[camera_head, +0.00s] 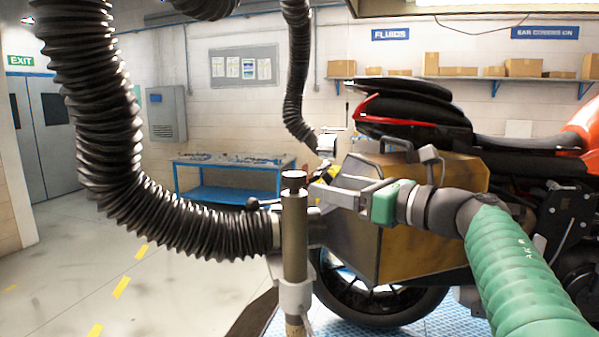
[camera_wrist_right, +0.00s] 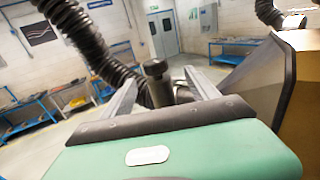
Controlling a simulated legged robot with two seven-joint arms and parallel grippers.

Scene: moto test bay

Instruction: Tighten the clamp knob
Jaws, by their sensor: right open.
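A dark round knob (camera_head: 293,180) caps an upright olive-brown post (camera_head: 296,240). In the right wrist view the knob (camera_wrist_right: 155,68) shows between the two finger lines, beyond the palm. A smaller dark ball-ended lever (camera_head: 254,203) sticks out left of the post; I cannot tell which of the two is the clamp knob. My right gripper (camera_head: 316,186), with its green housing, reaches in from the right. Its grey fingers are apart, with their tips close to the post top; contact cannot be told. My left gripper is not in view.
A black corrugated hose (camera_head: 150,215) hangs at the left and ends at the post. A motorcycle (camera_head: 400,110) with a brown side case (camera_head: 430,245) stands close behind my right gripper. A blue workbench (camera_head: 228,180) is at the back. The floor at left is clear.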

